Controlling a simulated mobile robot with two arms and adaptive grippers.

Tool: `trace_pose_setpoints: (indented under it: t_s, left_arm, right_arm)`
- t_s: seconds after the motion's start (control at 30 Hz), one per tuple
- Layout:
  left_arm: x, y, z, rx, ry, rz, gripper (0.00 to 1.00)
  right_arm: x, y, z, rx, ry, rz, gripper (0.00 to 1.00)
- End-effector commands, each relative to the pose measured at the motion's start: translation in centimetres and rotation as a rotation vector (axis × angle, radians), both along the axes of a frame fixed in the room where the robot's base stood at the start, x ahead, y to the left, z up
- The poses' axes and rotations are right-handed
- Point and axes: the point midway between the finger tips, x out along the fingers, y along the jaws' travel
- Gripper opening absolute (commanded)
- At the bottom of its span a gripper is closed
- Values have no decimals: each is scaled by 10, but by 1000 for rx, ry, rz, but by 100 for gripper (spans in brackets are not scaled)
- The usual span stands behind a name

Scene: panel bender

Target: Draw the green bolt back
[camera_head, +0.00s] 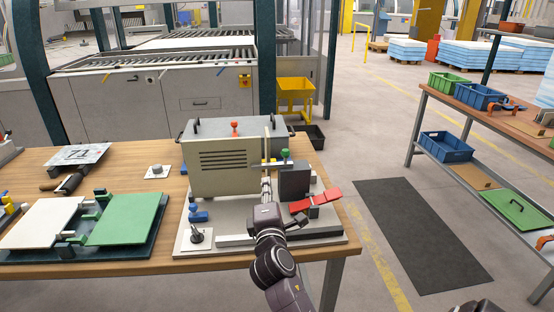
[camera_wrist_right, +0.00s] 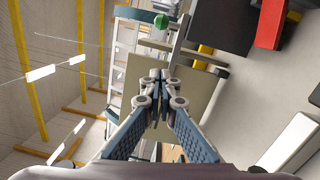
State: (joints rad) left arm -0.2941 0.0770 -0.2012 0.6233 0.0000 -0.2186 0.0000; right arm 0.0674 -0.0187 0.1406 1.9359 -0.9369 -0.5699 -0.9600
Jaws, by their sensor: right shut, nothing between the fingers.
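The green bolt knob (camera_head: 286,154) stands on a grey bar at the right end of the grey slatted housing (camera_head: 222,165). In the right wrist view the green knob (camera_wrist_right: 161,21) shows near the top, beyond my fingertips and apart from them. My right gripper (camera_head: 266,186) is in front of the housing's right end, below and left of the green knob. In the right wrist view its fingers (camera_wrist_right: 158,76) are together with nothing between them. My left gripper is not in view.
A red lever (camera_head: 316,200) and a dark block (camera_head: 294,180) are right of my right gripper. A red knob (camera_head: 234,128) tops the housing. A blue knob (camera_head: 196,214) is on the base plate's left. A green panel (camera_head: 126,220) lies further left on the wooden table.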

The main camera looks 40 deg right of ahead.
Motion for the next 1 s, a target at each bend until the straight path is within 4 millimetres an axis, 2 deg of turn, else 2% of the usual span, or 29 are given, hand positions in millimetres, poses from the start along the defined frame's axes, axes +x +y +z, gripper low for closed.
trace_pose_setpoints:
  t_s: [0.1,0.2,0.37,0.6,0.8,1.0]
  left_arm:
    - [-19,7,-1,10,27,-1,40]
    - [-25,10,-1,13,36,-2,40]
    - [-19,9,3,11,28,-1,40]
    - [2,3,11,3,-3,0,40]
    - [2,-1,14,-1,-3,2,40]
    - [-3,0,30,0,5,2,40]
  right_arm:
    - [0,0,0,1,0,1,0]
    - [2,-1,0,1,1,1,0]
    - [17,-11,2,-1,0,0,0]
    - [56,-37,4,0,0,0,0]
    - [84,-57,6,0,0,0,0]
    - [74,-83,12,0,2,0,0]
